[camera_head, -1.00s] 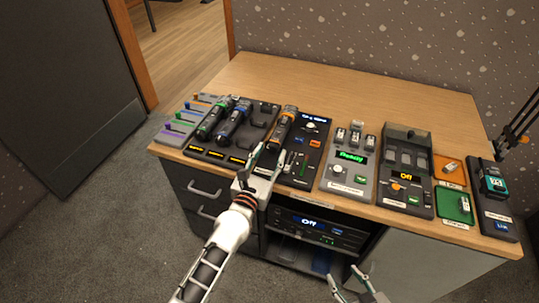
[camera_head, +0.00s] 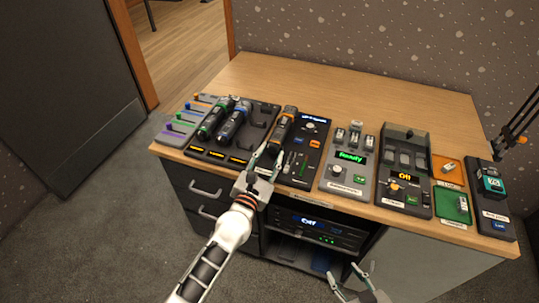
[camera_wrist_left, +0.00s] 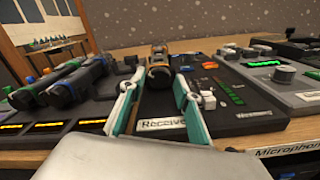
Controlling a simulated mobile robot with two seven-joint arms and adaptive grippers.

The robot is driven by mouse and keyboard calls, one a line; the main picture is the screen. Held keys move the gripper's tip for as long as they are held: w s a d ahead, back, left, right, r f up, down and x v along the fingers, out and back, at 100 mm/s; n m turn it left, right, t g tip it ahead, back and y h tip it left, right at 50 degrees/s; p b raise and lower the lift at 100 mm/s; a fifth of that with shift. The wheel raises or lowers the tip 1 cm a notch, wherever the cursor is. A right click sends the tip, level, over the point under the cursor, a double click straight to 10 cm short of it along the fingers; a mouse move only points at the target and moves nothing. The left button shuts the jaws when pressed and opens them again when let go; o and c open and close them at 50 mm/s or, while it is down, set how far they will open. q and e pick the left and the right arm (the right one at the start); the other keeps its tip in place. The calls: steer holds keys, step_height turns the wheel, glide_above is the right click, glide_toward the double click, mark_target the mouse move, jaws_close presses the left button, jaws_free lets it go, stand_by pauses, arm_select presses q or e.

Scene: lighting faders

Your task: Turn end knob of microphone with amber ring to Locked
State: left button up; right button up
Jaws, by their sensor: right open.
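The microphone with the amber ring (camera_head: 284,124) lies on the black receiver panel (camera_head: 305,152), its near end towards me. In the left wrist view its dark end with the amber band (camera_wrist_left: 158,72) shows just ahead, between and beyond my fingertips. My left gripper (camera_head: 268,158) is open at the panel's near edge, with its fingers apart and nothing held. I cannot tell whether it touches the microphone. The end knob's setting is not readable. My right gripper (camera_head: 350,274) is open and empty, low in front of the cabinet.
Microphones with green (camera_head: 211,120) and blue (camera_head: 232,122) rings lie in a dark dock to the left. A grey device reading "Ready" (camera_head: 349,158) and one reading "Off" (camera_head: 404,177) stand to the right. The back of the desk (camera_head: 330,88) is clear.

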stand_by(0.3)
arm_select(q)
steer(key=v, duration=1.2)
